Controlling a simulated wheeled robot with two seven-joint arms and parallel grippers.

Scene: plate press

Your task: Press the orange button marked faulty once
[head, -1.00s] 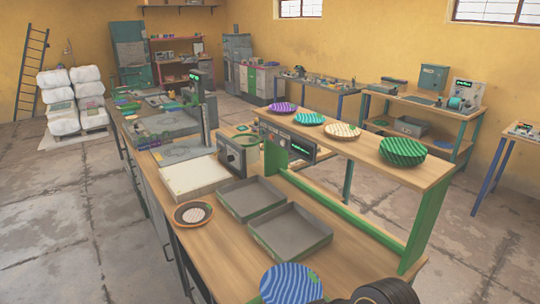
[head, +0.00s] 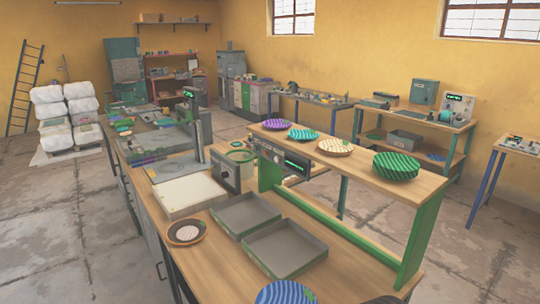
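No orange button can be made out in the head view, and no marking "faulty" is readable. A grey control box (head: 226,172) with a dark round knob or dial stands on the workbench (head: 205,255), behind the trays. A dark panel (head: 294,162) with a green lit display is fixed below the raised shelf. A grey upright machine (head: 193,130) with a small green display stands farther back on the bench. Neither of my grippers is in view.
Purple (head: 277,124), teal (head: 303,135), cream (head: 335,147) and green (head: 396,165) striped dishes sit on the raised shelf (head: 433,184). Two grey trays (head: 285,249), a brown plate (head: 186,232) and a blue striped plate (head: 285,293) are on the bench. Open floor lies left.

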